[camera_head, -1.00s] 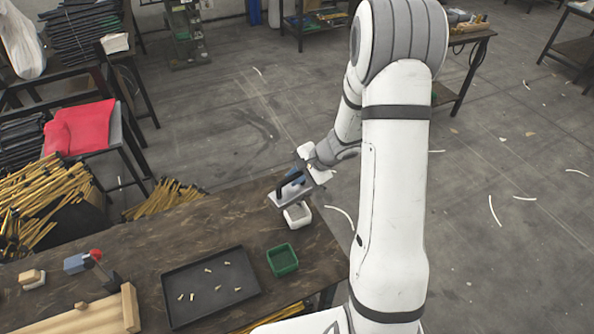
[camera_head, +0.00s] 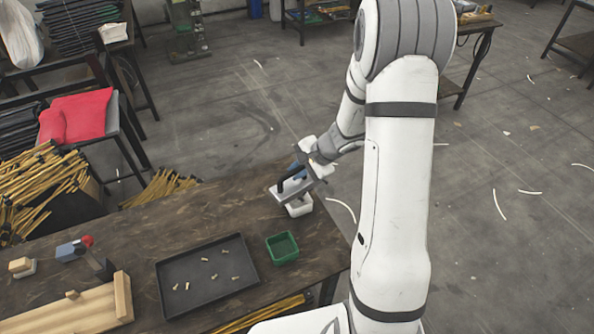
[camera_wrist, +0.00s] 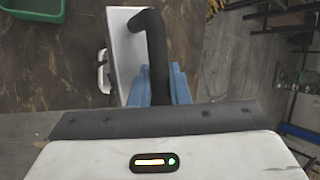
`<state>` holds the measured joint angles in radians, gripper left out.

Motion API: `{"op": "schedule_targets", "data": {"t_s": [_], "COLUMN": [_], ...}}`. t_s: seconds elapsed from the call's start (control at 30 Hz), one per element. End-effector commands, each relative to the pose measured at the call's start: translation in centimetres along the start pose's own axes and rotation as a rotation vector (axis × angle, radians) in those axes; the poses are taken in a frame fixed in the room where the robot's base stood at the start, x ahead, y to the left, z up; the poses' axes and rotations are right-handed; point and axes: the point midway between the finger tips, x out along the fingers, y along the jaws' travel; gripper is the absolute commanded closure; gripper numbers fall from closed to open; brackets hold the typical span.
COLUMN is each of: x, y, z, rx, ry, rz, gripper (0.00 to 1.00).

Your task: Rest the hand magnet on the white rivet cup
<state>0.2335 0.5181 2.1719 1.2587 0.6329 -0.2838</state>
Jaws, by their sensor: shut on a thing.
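The hand magnet (camera_head: 287,191) is a pale grey plate with a black bar handle. My gripper (camera_head: 298,172) is shut on that handle; its blue fingers (camera_wrist: 158,85) show on both sides of the black handle (camera_wrist: 156,45) in the wrist view. The white rivet cup (camera_head: 300,208) stands on the table near its far right edge, under the magnet. The magnet plate covers its opening. I cannot tell whether plate and cup touch. In the wrist view the plate (camera_wrist: 124,45) shows at the top, and a bit of the white cup (camera_wrist: 102,72) sticks out at its left.
A green bin (camera_head: 282,248) stands in front of the cup. A black tray (camera_head: 165,283) with several small rivets lies to its left. A wooden block fixture (camera_head: 122,297) and a red-topped tool (camera_head: 88,241) are at the left. Bare table (camera_head: 200,215) lies between.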

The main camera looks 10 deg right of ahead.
Motion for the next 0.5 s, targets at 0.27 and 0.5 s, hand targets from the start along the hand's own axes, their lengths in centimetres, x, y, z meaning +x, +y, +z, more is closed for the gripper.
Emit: {"op": "schedule_targets", "data": {"t_s": [0.27,0.5], "x": [2.3,3.6], "y": [1.4,2.2], "z": [-0.8,-1.2], "rx": [-0.001,-0.002], "ry": [0.0,0.0], "rz": [-0.002,-0.002], "gripper": [1.0,1.0]}}
